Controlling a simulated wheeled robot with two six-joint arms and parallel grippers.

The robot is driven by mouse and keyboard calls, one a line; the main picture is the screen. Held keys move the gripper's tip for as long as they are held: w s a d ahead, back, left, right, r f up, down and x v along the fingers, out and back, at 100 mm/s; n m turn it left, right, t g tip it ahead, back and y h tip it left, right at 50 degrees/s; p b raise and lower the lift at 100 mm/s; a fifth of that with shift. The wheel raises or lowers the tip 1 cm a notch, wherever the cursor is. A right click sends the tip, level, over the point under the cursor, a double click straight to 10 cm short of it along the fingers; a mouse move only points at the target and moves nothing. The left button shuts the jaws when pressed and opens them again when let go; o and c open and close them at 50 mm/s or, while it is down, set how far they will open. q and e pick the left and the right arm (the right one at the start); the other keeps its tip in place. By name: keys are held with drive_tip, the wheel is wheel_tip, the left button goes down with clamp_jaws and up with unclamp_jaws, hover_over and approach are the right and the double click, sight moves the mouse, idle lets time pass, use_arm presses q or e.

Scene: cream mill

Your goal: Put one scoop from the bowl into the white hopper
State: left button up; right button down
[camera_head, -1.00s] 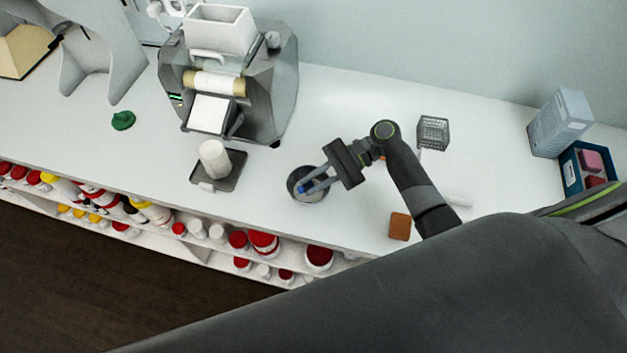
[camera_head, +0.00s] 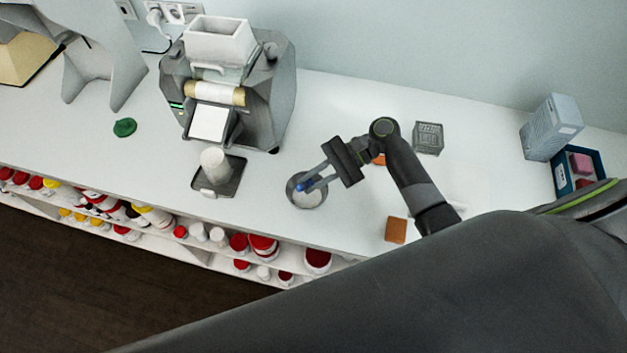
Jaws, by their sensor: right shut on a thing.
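The white hopper (camera_head: 219,42) is an open-topped box on the grey mill (camera_head: 267,90) at the upper left. The bowl (camera_head: 318,201) is small, grey and round, stands on the white counter, and holds pale contents. My right gripper (camera_head: 308,180) is over the bowl, its fingers pointing left and down. It is shut on a small blue piece (camera_head: 301,187), which looks like the scoop's handle. The rest of the scoop is hidden or too small to make out. I cannot tell whether it holds anything. My left gripper is not in view.
A green lump (camera_head: 125,127) lies further left. A brown block (camera_head: 396,230), wire basket (camera_head: 429,138), grey box (camera_head: 552,127) and blue bin (camera_head: 562,183) are to the right.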

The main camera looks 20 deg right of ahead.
wheel_tip(320, 180, up, 4)
drive_tip(key=shift+f, duration=0.1)
idle(0.4)
idle(0.6)
drive_tip(key=s+d+m+t+h+b, duration=0.2)
drive_tip(key=d+m+t+b, duration=0.3)
drive_tip(key=b, duration=0.9)
drive_tip(key=m+t, duration=0.3)
drive_tip(key=t, duration=0.1)
drive_tip(key=shift+d+r, duration=0.3)
drive_tip(key=shift+r, duration=0.05)
